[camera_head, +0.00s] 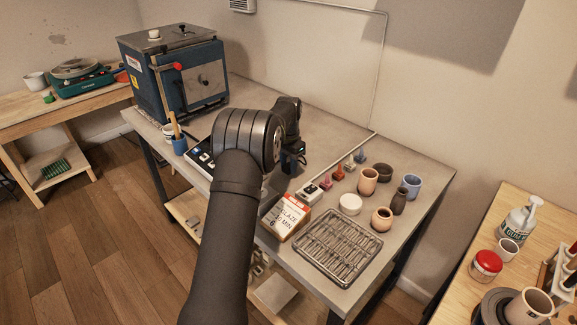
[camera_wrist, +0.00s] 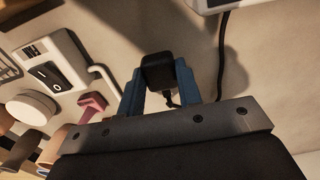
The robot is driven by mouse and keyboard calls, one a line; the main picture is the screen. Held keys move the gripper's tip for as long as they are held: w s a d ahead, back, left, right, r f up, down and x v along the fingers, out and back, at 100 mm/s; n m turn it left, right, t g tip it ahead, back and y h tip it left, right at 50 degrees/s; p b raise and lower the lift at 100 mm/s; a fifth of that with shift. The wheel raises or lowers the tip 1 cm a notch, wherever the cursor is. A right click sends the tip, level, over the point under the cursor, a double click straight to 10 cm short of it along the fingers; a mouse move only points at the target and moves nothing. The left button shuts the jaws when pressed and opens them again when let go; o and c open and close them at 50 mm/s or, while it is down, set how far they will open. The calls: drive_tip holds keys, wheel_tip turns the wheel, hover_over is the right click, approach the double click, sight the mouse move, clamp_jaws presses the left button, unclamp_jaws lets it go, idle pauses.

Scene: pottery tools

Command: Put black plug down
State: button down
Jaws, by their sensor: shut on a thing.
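My gripper (camera_wrist: 160,84) is shut on the black plug (camera_wrist: 158,68), which sits between its two blue fingertips in the wrist view. A black cord comes off the plug's lower side. In the head view my gripper (camera_head: 293,158) is over the middle of the grey worktable (camera_head: 335,145), mostly behind my arm, and the plug is hard to make out there. A white power strip (camera_head: 309,190) with a black switch lies on the table just right of the gripper; it also shows at the left of the wrist view (camera_wrist: 52,65). I cannot tell whether the plug touches the table.
Several small coloured stamps (camera_head: 338,173), cups and pots (camera_head: 368,182), a white lid (camera_head: 350,204), a wire rack (camera_head: 338,246) and a glaze sign (camera_head: 287,217) stand to the right. A blue kiln (camera_head: 190,75) stands at the back left. Bare tabletop lies behind the gripper.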

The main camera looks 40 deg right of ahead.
sight(289, 165)
drive_tip(key=shift+f, duration=0.35)
drive_tip(key=shift+f, duration=0.55)
drive_tip(key=c, duration=1)
unclamp_jaws()
wheel_tip(289, 165, up, 13)
drive_tip(key=shift+r, duration=0.1)
